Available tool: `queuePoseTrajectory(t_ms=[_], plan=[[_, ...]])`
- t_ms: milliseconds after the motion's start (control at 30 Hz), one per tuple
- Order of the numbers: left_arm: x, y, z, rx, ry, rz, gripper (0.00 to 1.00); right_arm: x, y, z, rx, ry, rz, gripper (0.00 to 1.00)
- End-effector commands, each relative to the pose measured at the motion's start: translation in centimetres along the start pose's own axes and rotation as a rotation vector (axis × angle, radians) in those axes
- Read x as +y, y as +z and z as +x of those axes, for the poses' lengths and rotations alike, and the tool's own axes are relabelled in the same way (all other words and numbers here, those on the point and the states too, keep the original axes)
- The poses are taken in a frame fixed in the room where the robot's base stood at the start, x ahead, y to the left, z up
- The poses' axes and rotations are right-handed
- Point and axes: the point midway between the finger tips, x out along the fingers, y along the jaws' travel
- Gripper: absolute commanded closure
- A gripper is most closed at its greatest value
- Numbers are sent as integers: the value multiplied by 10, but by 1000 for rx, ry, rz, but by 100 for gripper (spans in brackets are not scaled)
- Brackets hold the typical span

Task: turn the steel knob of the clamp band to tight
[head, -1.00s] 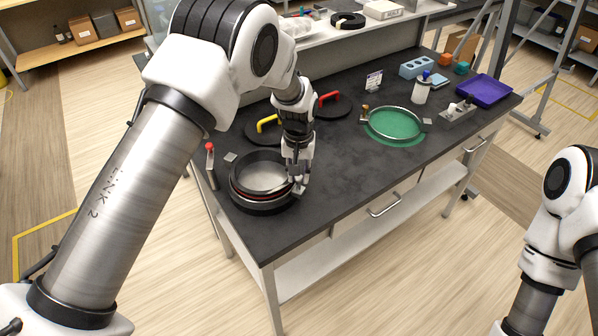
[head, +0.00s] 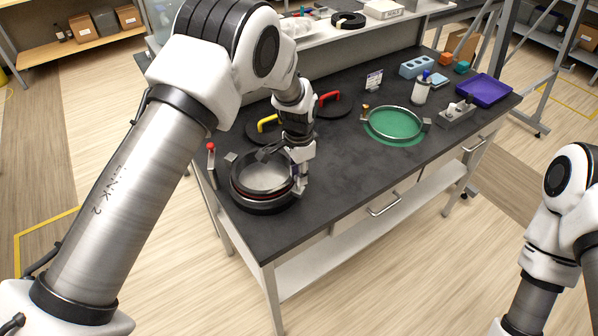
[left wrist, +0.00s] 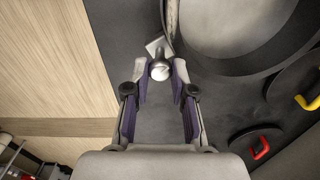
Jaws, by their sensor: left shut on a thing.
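The steel knob (left wrist: 160,70) shows as a round grey end between the two fingertips of my left gripper (left wrist: 161,77) in the left wrist view. A small metal plate (left wrist: 155,46) sits beside it, at the edge of the clamp band. In the head view my left gripper (head: 301,188) is low at the right side of the black round port (head: 258,203), shut on the knob. The fingers and wrist largely hide the knob there. The band's far side is partly hidden by my wrist. My right arm is at the right edge; its gripper is out of frame.
A red-tipped lever (head: 211,160) stands left of the port. Black lids with yellow (head: 267,123) and red (head: 329,98) handles lie behind. A green port with a ring (head: 394,123) is to the right. The bench front right of my gripper is clear.

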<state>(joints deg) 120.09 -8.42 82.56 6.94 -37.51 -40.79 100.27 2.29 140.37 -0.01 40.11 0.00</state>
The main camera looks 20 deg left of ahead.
Motion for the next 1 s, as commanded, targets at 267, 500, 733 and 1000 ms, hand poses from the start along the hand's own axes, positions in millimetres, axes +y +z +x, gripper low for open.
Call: queuePoseTrajectory(t_ms=[267, 500, 733, 1000], plan=[[0, 1, 1, -1, 1, 147, 100, 0, 0, -2, 0, 0, 0, 50], [0, 0, 1, 0, 0, 197, 100, 0, 0, -2, 0, 0, 0, 50], [0, 0, 1, 0, 0, 203, 100, 0, 0, -2, 0, 0, 0, 50], [0, 0, 0, 0, -1, 202, 50, 0, 0, -2, 0, 0, 0, 50]])
